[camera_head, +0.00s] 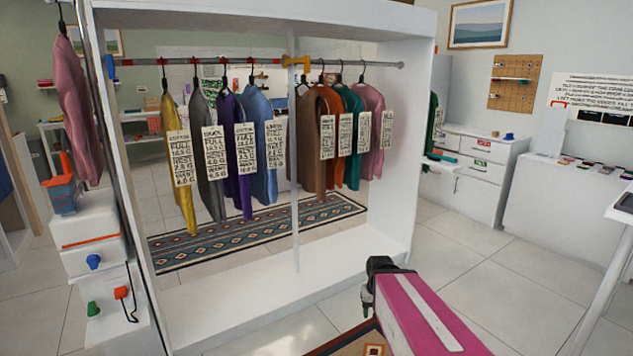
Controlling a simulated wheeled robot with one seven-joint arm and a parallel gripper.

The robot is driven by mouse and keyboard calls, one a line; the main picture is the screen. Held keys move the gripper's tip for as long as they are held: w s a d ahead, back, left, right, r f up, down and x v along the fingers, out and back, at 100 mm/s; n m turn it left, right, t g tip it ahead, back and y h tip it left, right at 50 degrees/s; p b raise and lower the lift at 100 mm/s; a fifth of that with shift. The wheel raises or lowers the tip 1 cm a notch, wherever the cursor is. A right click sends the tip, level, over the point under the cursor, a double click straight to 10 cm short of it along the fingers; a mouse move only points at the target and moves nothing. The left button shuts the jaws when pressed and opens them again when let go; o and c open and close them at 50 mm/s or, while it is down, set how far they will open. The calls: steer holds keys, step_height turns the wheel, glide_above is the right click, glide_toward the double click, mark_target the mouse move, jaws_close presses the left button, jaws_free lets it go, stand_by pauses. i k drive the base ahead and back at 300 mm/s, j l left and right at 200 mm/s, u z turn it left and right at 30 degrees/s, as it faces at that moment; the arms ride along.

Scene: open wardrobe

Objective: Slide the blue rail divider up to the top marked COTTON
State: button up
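A small blue piece (111,68), which looks like the blue rail divider, sits at the far left end of the wardrobe rail (215,61). My gripper (383,266) is low in front of the wardrobe, right of centre, well below and right of the blue piece.
Grey, purple and blue tops (258,110) hang right of the yellow one. A yellow-orange piece (296,62) sits on the rail by the central post (294,200). Brown, orange, teal and pink tops hang beyond it. The wardrobe floor (250,290) is clear.

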mark_target(109, 58)
steer(key=u, duration=1.7)
